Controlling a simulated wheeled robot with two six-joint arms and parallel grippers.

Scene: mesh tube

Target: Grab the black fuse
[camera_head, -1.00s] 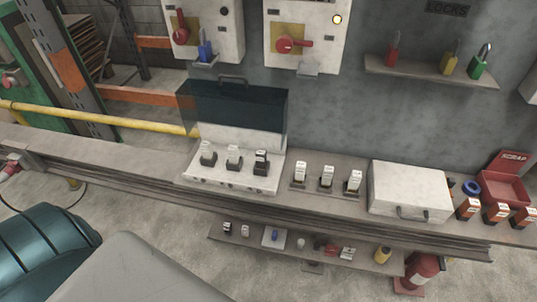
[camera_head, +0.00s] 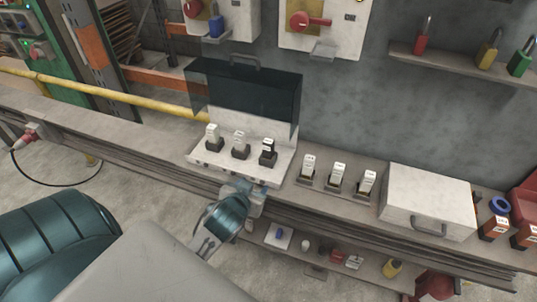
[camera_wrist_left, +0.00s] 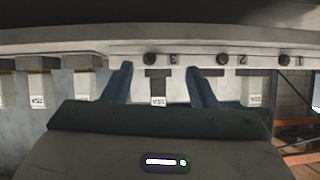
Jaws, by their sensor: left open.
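The black fuse (camera_head: 268,152) stands upright at the right end of the row in the open fuse box (camera_head: 240,173). Two fuses with pale tops, one on the left (camera_head: 212,137) and one in the middle (camera_head: 240,145), stand beside it. My left gripper (camera_head: 250,188) is open and empty, in front of the box's front edge and below the black fuse. In the left wrist view, which looks upside down, my two blue fingers (camera_wrist_left: 160,72) appear either side of a dark fuse with a white label (camera_wrist_left: 158,100), under the mark 3. No contact shows. My right gripper is not in view.
Three spare fuses (camera_head: 338,175) stand on the bench right of the box, beside a closed white case (camera_head: 428,200). The box's dark see-through lid (camera_head: 243,95) is raised behind the row. A lower shelf (camera_head: 330,255) holds small items.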

